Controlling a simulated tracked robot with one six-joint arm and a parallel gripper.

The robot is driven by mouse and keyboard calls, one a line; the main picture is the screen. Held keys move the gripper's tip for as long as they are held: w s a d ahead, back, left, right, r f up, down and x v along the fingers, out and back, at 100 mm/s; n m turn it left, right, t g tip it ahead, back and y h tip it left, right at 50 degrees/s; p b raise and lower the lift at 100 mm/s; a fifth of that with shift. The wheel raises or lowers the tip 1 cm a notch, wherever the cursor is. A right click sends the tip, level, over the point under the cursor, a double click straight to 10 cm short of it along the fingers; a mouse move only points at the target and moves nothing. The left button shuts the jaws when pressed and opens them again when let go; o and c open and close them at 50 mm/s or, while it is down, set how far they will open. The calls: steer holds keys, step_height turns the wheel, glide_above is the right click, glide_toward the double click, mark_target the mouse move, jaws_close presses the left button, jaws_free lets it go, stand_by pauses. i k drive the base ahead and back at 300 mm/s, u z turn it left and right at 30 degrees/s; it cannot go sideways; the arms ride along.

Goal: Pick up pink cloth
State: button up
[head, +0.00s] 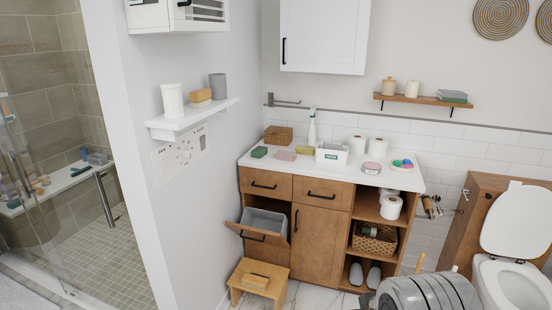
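A small flat pink cloth (286,156) lies on the white top of the wooden vanity cabinet (334,166), near its front edge on the left half. A green item (259,152) lies to its left. An olive-yellow block (304,150) lies to its right, a little farther back. Nothing covers the cloth. My gripper's fingers do not show in the head view, so I cannot see their opening.
A white box (331,153), a spray bottle (312,127) and a woven basket (278,136) stand near the cloth. Below, a tilt-out bin (265,224) hangs open above a wooden stool (258,281). A toilet (511,255) stands at right. A wall shelf (192,119) juts out at left.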

mark_target(288, 156)
steer(key=i, duration=2.35)
steer(key=u, duration=0.4)
